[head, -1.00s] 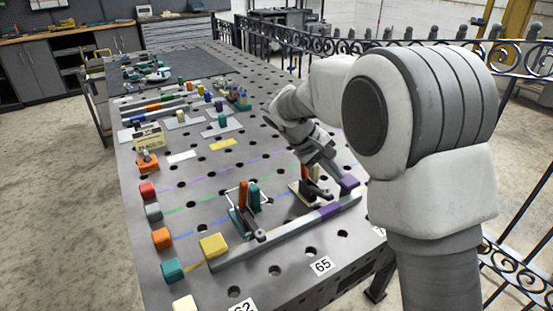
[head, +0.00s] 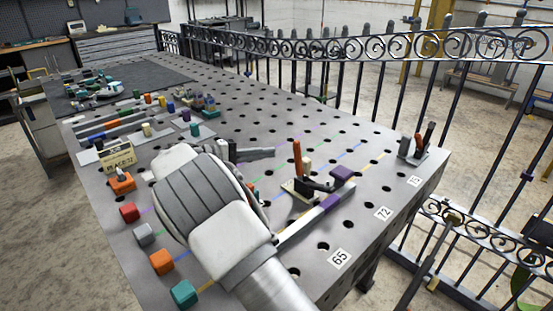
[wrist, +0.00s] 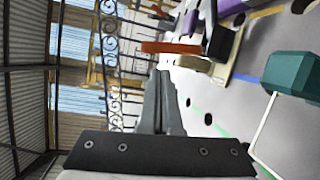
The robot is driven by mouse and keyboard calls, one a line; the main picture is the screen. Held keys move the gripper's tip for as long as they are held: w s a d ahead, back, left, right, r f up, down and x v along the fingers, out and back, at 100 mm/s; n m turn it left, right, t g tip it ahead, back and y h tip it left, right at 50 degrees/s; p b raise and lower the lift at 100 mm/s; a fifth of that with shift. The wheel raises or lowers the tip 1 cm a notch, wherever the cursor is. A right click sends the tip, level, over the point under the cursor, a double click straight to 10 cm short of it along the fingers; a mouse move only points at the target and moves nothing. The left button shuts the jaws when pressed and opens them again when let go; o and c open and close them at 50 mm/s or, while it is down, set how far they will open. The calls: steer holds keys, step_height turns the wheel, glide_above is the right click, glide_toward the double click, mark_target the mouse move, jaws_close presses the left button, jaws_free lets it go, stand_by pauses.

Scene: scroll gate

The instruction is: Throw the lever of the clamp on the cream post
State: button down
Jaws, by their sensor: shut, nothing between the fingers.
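The clamp with the cream post (head: 308,165) stands on a cream base plate (head: 290,187) beside a grey bar with purple sections. Its orange lever (head: 297,158) stands upright, and a dark arm reaches from it toward the purple block (head: 342,173). In the wrist view the orange lever (wrist: 168,47) crosses just beyond my fingertips, with the cream post (wrist: 192,63) beside it. My gripper (head: 271,152) is shut and empty, left of the lever; a small gap seems to lie between them. The wrist view shows the closed fingers (wrist: 162,78) pointing toward the lever.
A teal block (wrist: 290,75) of another clamp is close at the right of the wrist view; my arm hides that clamp in the head view. Another clamp (head: 416,145) stands at the table's far right corner. The perforated table (head: 340,120) is clear behind the orange lever.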

mark_target(298, 159)
steer(key=a+f+n+t+h, duration=0.1)
steer(key=a+f+t, duration=0.2)
steer(key=a, duration=0.4)
steer(key=w+d+r+b, duration=0.1)
steer(key=w+d+b, duration=0.1)
steer(key=d, duration=0.9)
steer(key=shift+w+d+r, duration=0.15)
steer(key=shift+d, duration=0.2)
steer(key=shift+g, duration=0.4)
steer(key=shift+s+d+r+m+b, duration=0.25)
steer(key=shift+s+d+m+b, duration=0.15)
steer(key=shift+m+b, duration=0.25)
